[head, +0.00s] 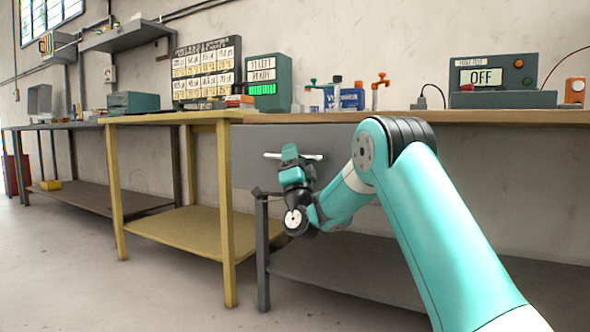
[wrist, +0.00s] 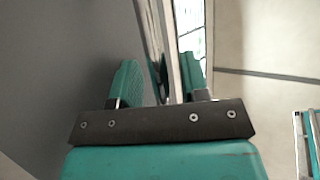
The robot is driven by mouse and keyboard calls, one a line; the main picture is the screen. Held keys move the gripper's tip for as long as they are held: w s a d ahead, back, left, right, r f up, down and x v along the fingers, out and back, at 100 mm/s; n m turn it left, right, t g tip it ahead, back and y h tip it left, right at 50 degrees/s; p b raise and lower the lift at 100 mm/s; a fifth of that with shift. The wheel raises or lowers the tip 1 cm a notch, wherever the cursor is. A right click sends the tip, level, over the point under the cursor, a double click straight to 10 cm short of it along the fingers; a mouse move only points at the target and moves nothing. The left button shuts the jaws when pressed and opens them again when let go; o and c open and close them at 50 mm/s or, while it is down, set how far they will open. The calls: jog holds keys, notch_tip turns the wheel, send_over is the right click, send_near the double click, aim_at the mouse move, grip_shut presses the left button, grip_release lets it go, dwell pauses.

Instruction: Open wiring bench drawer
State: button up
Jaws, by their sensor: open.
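The wiring bench drawer (head: 345,150) has a flat grey front under the wooden top of the right-hand bench, and it looks closed. Its pale bar handle (head: 313,157) runs level across the front. My gripper (head: 290,153) is at the handle, covering the middle of the bar. In the wrist view the gripper (wrist: 160,80) is open, with one teal finger on each side of a pale bar (wrist: 155,40) that looks like the handle. I cannot tell whether either finger touches it. The grey drawer front (wrist: 65,60) fills the left of that view.
A yellow bench (head: 225,220) stands just left of the drawer. The right-hand bench has a grey leg (head: 263,260) and a lower shelf (head: 340,270) below my gripper. A grey box reading OFF (head: 500,80) stands on the bench top. The floor at left is clear.

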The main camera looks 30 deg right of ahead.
jog(key=b+v, duration=0.8)
jog(key=v, duration=0.9)
jog(key=shift+b, duration=0.35)
jog(key=shift+a+f, duration=0.15)
